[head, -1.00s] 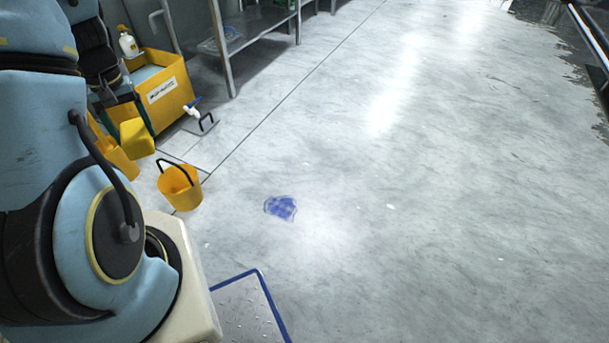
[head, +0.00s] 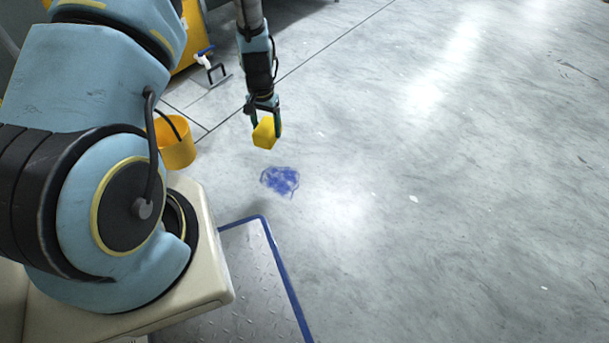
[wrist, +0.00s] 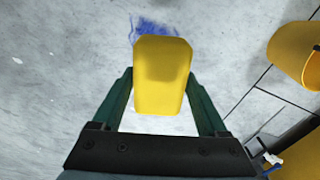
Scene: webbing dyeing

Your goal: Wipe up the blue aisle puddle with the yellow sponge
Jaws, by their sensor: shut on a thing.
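The yellow sponge (head: 264,134) is held between the fingers of my gripper (head: 265,116), above the floor in the head view. In the wrist view the sponge (wrist: 162,75) fills the space between the two green fingers of my gripper (wrist: 162,95). The blue puddle (head: 280,181) lies on the grey floor, just below and right of the sponge in the head view. In the wrist view the puddle (wrist: 151,27) shows beyond the sponge, which hides part of it.
A yellow bucket (head: 176,146) with a dark handle stands left of the puddle; it also shows in the wrist view (wrist: 293,52). A blue-edged metal plate (head: 258,285) lies nearer. The floor (head: 430,200) to the right is clear.

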